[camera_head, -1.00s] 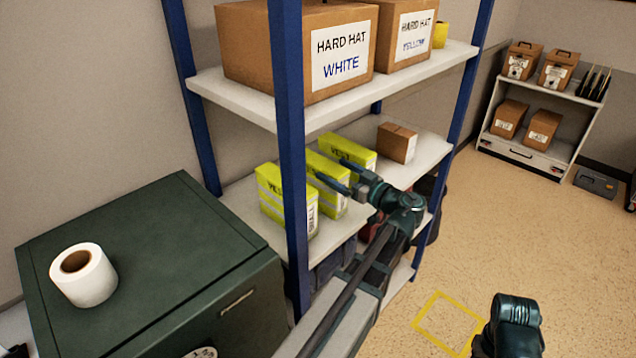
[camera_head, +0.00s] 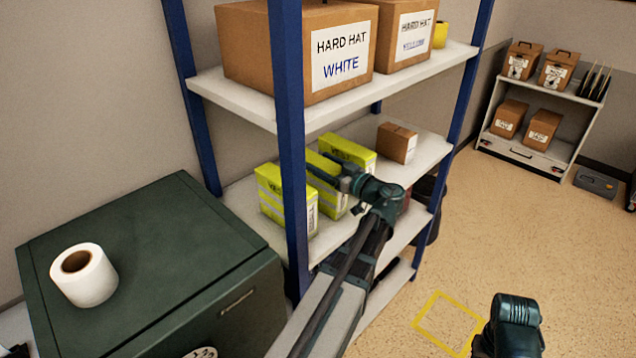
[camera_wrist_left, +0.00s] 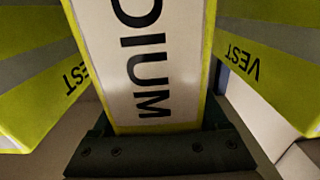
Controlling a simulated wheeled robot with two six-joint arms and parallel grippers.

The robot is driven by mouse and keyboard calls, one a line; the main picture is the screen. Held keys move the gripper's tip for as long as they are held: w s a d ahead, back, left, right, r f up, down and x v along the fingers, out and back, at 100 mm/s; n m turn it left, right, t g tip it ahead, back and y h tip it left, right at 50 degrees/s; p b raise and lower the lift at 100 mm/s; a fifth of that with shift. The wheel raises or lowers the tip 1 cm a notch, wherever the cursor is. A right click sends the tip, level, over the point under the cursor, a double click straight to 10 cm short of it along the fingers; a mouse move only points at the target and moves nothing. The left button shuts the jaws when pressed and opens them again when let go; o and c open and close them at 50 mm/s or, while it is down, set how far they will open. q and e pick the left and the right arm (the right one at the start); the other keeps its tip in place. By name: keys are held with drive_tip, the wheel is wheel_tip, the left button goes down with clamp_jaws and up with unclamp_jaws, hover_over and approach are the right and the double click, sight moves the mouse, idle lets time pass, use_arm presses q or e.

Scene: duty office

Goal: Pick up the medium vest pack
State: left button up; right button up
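The medium vest pack (camera_head: 332,205) is the middle of three yellow-green packs standing upright on the middle shelf. In the left wrist view its white label (camera_wrist_left: 140,65), reading "DIUM", faces me and fills the centre. My left gripper (camera_head: 328,172) is at this pack, its fingers on either side of it; in the left wrist view the dark fingers (camera_wrist_left: 158,122) flank its sides. They look open around it, and firm contact cannot be made out. Another vest pack (camera_head: 284,200) stands in front to the left, and a third (camera_head: 350,152) behind.
A blue shelf post (camera_head: 290,150) stands close left of my left arm. The upper shelf (camera_head: 240,98) with hard hat boxes (camera_head: 300,50) is above the packs. A small brown box (camera_head: 397,143) is further along. A green cabinet (camera_head: 150,250) with a paper roll (camera_head: 84,275) stands left.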

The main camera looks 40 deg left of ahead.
use_arm(q)
clamp_jaws()
drive_tip(key=shift+r, duration=0.15)
idle(0.4)
